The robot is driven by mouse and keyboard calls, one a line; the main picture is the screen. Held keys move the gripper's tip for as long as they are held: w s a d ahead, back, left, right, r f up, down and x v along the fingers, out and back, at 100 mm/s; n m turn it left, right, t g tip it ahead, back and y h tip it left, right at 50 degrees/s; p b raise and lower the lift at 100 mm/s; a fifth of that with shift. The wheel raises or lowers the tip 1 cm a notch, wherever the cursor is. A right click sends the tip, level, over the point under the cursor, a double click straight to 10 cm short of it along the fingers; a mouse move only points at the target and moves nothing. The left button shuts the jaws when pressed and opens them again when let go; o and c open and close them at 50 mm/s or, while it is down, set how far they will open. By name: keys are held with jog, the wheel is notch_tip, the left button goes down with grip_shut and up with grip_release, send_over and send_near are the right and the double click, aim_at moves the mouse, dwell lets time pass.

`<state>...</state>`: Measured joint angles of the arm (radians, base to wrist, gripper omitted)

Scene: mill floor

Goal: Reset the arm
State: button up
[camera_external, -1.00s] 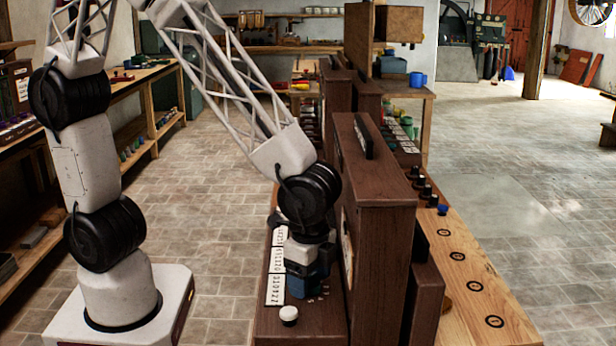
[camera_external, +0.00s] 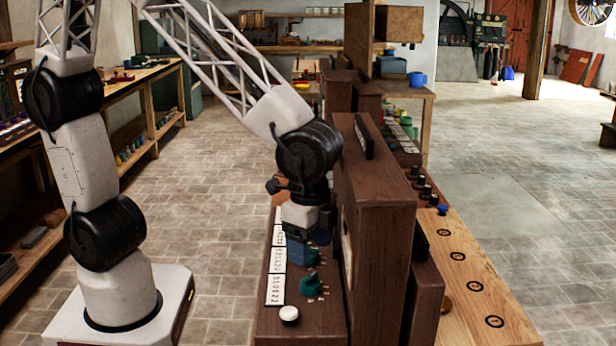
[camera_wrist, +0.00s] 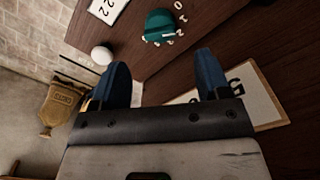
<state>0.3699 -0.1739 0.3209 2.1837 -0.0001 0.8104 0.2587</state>
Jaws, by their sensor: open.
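My gripper (camera_external: 302,256) is above the brown sloped panel (camera_external: 262,318) on the left side of the tall wooden cabinet. In the wrist view its two blue fingers (camera_wrist: 162,90) are spread apart with nothing between them. A teal knob (camera_external: 311,285) with small white marks around it sits on the panel just in front of the gripper. It also shows in the wrist view (camera_wrist: 159,24), beyond the fingers and apart from them. A white round button (camera_external: 289,314) is near the panel's front end and shows in the wrist view (camera_wrist: 102,55). White number cards (camera_external: 276,289) line the panel's left edge.
The tall brown cabinet (camera_external: 385,215) stands close on the gripper's right. Beyond it a light wood bench top (camera_external: 474,290) has circled marks and dark knobs. A brown sack-like object (camera_wrist: 62,104) shows in the wrist view. The tiled floor (camera_external: 220,220) left of the panel is clear.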

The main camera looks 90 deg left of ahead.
dwell(0.3)
jog(key=shift+s+a+r, duration=0.2)
jog(key=shift+a+r, duration=0.15)
jog(key=shift+a, duration=0.05)
jog(key=s+a+r+n+t, duration=0.1)
jog(key=s+a+r+n, duration=0.2)
jog(key=s+a+r, duration=0.3)
jog(key=s+a+r+n+t, duration=0.1)
jog(key=s+a+r+n, duration=0.3)
jog(key=s+a, duration=0.7)
notch_tip(320, 180, up, 2)
jog(key=shift+s+a+t, duration=0.3)
jog(key=shift+s+a, duration=0.1)
jog(key=shift+s, duration=0.65)
jog(key=shift+w, duration=0.15)
dwell(1.9)
